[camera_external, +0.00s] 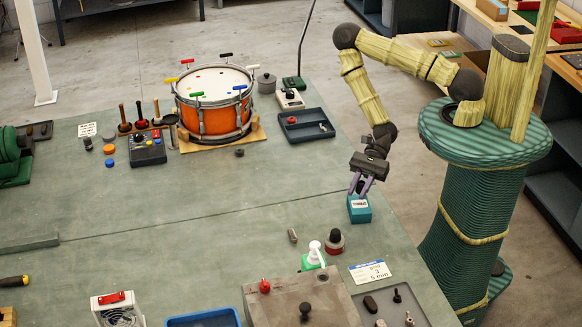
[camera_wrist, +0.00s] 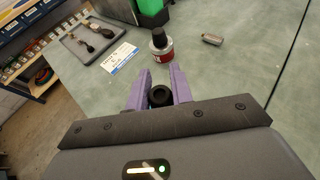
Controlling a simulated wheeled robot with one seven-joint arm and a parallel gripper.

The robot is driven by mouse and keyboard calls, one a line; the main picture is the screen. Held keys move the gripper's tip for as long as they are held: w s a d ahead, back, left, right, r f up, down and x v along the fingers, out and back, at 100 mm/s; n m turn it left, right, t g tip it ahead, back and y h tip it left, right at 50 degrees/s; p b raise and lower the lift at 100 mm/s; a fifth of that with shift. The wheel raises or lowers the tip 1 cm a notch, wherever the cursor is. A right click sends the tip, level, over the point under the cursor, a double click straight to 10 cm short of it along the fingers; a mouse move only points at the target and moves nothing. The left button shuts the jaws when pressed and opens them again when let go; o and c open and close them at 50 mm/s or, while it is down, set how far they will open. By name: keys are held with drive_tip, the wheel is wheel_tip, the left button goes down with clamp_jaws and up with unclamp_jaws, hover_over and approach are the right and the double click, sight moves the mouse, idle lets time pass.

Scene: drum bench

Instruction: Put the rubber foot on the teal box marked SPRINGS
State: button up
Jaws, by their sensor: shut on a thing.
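My gripper (camera_external: 362,187) points down at the right edge of the bench, directly over a small teal box (camera_external: 361,213). The box has a white label whose print is too small to read for sure. In the wrist view my gripper's purple fingers (camera_wrist: 157,92) are closed on a black round rubber foot (camera_wrist: 160,97) with a hollow in its middle. In the external view the fingertips are at the box's top; I cannot tell whether the foot touches it. The foot is not clearly visible there. In the wrist view the box is mostly hidden behind the fingers and gripper body.
A red-and-black jar (camera_external: 334,243), a grey cylinder (camera_external: 292,236), a green-and-white bottle (camera_external: 314,256) and a printed card (camera_external: 370,271) are nearest the box. A dark tray (camera_external: 300,134) and an orange drum (camera_external: 208,121) stand farther back. Bench left of the box is clear.

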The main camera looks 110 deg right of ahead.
sight(357, 207)
drive_tip(key=shift+f, duration=0.2)
drive_tip(key=shift+f+p, duration=0.45)
drive_tip(key=shift+f, duration=1.65)
drive_tip(key=shift+f, duration=0.15)
drive_tip(key=o, duration=0.9)
drive_tip(key=shift+o, duration=0.2)
drive_tip(key=shift+r, duration=0.2)
